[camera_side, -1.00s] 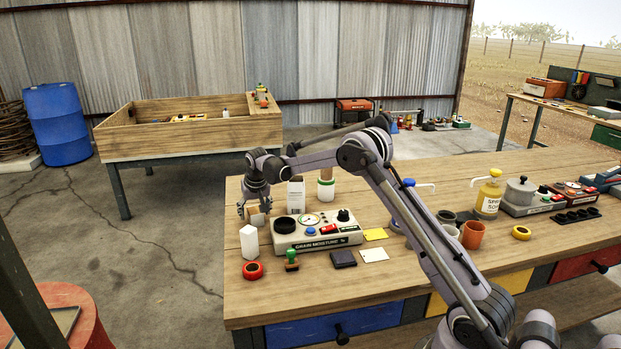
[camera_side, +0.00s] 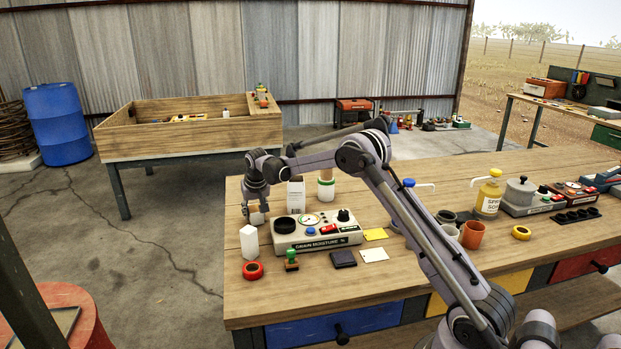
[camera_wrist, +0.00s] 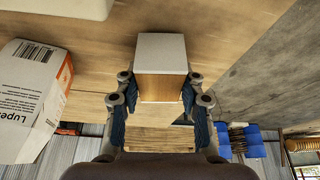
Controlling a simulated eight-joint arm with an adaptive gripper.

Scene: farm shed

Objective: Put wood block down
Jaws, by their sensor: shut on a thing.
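The wood block (camera_side: 257,218) is a small tan block near the left edge of the workbench. In the wrist view the block (camera_wrist: 161,87) shows a pale grey face and a tan face, between the two blue-padded fingers. My gripper (camera_side: 256,208) points down and is shut on the block. It also shows in the wrist view (camera_wrist: 160,108). The block is at or just above the bench top (camera_side: 225,290); I cannot tell whether its underside touches.
The grain moisture meter (camera_side: 318,232) is close on the right. The bench's left edge is near.

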